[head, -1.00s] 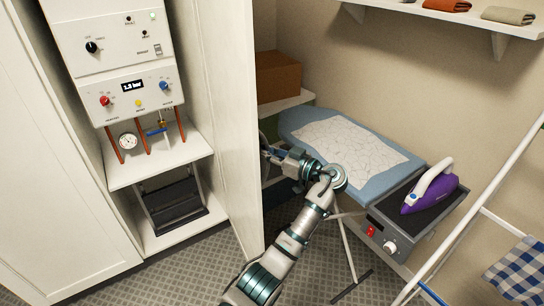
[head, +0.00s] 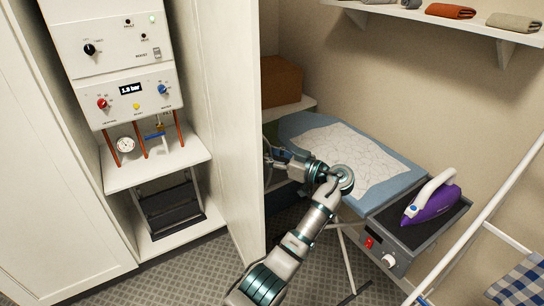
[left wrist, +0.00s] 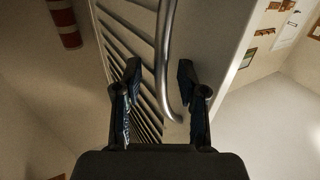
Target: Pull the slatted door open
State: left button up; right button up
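The cabinet door (head: 232,130) stands open in the head view, its plain white side toward the boiler. The left wrist view shows its slatted face (left wrist: 138,60) with a curved metal handle (left wrist: 166,50). My left gripper (head: 268,152) is at the far side of the door, its fingertips partly hidden by the door edge. In the left wrist view my left gripper (left wrist: 160,88) is open, with one finger on each side of the handle. Gaps show between bar and fingers; contact is not visible. My right gripper is not in view.
The cabinet holds a boiler (head: 128,92) with pipes and a dark folded step (head: 172,208). To the right are an ironing board (head: 398,188), a purple iron (head: 434,203) and a white drying rack (head: 482,215). Patterned floor (head: 200,272) is clear before the cabinet.

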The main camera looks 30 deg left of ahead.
pick_arm(q)
jog(key=d, duration=1.2)
jog(key=shift+w, duration=0.15)
jog(key=shift+f, duration=0.1)
